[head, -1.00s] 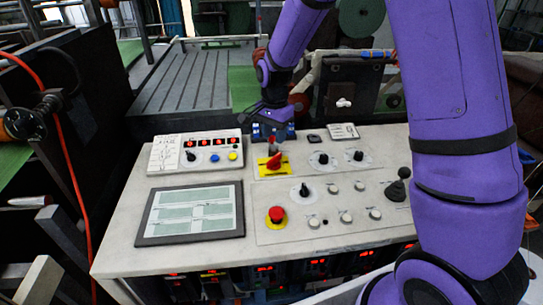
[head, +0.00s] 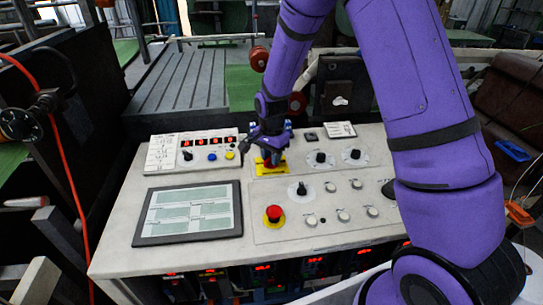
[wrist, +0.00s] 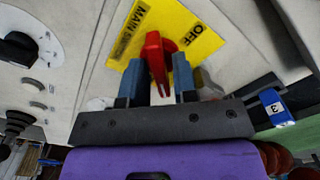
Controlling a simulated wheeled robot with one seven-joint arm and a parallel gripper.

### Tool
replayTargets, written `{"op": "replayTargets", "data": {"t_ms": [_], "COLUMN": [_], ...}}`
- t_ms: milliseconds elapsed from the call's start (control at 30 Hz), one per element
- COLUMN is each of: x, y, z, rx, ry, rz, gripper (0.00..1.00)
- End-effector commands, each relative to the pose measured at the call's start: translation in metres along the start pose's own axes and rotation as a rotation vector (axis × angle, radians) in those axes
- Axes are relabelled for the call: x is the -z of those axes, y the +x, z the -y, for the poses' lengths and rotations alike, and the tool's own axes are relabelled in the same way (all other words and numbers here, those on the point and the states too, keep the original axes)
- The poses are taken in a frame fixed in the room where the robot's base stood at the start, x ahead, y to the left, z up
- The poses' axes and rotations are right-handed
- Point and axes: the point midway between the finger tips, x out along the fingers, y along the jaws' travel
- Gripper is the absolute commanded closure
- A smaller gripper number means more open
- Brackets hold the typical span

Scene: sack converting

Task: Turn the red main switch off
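The red main switch (wrist: 156,58) sits on a yellow plate (wrist: 190,25) marked "MAIN" and "OFF" in the wrist view. Its red handle runs roughly up and down in that view, not along the line toward the "OFF" print. My gripper (wrist: 158,80) is open, with one blue finger on each side of the handle and narrow gaps showing. In the head view my gripper (head: 271,149) is low over the switch (head: 272,162) and partly hides it. The yellow plate shows below and beside the fingers.
The panel (head: 120,225) carries a red emergency button (head: 274,213), black knobs (head: 320,158) to the right and a flat screen (head: 190,212) at left. A display box (head: 194,150) with red digits stands left of the switch. A blue tag (wrist: 272,105) shows near the gripper's base.

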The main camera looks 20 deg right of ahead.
Motion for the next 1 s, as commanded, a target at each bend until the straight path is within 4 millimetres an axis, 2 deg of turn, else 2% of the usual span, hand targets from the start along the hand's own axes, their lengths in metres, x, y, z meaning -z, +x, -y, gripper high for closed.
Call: {"op": "replayTargets", "data": {"t_ms": [33, 100, 567, 1000], "x": [0.0, 0.0, 0.0, 0.0002], "y": [-0.0001, -0.0002, -0.0003, -0.0005], "z": [0.0, 0.0, 0.0001, 0.0001], "rx": [0.0, 0.0, 0.0, 0.0], "ry": [0.0, 0.0, -0.069, -0.423], "rz": [0.0, 0.0, 0.0, 0.0], "gripper": [0.85, 1.0, 1.0, 1.0]}}
